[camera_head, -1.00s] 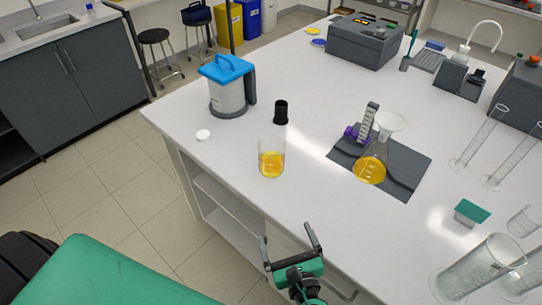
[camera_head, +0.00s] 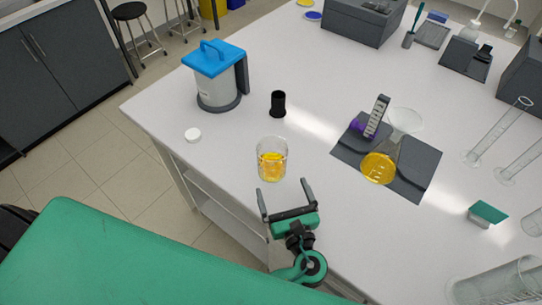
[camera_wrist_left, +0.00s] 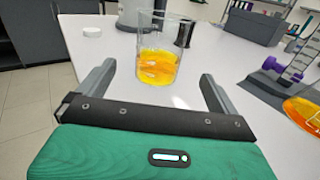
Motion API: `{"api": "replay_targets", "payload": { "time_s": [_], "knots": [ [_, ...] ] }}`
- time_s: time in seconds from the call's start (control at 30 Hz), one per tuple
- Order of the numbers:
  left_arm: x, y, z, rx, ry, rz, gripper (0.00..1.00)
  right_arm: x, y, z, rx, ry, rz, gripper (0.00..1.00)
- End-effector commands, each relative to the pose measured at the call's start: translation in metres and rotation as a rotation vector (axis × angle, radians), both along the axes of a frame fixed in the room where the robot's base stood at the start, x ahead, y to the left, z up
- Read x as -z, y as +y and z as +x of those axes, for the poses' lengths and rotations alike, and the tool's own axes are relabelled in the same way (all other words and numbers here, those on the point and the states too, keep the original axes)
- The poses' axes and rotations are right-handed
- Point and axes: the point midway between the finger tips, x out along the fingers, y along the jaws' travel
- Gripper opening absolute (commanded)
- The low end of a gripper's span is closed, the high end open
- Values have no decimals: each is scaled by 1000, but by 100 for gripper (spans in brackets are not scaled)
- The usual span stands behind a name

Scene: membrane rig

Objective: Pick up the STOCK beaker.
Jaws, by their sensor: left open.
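A clear glass beaker (camera_head: 272,160) with yellow-orange liquid stands upright near the table's front-left edge; no STOCK label is readable on it. My left gripper (camera_head: 285,191) is open and empty, just in front of the beaker, with its two fingers pointing toward it. In the left wrist view the beaker (camera_wrist_left: 160,52) stands beyond and between the open fingertips (camera_wrist_left: 157,72), apart from them. My right gripper does not show.
A blue-lidded jug (camera_head: 216,80), a black cylinder (camera_head: 278,104) and a white cap (camera_head: 193,135) stand behind the beaker. To the right, a flask of yellow liquid (camera_head: 379,168) with a funnel sits on a dark mat (camera_head: 424,160). The tabletop between is clear.

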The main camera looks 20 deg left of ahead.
Motion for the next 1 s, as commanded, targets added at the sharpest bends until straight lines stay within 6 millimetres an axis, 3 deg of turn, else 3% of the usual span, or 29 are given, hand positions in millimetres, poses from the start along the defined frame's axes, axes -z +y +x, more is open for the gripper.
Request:
{"api": "replay_targets", "payload": {
  "time_s": [0.2,0.53,0.8,1.0],
  "knots": [
    [-3,23,34,0,-1,3,97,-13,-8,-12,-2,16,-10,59],
    [-2,36,54,0,-1,3,97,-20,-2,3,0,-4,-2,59],
    [-2,59,87,1,-1,3,97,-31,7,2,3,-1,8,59],
    [0,61,90,1,1,1,97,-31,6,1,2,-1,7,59]
  ]
}}
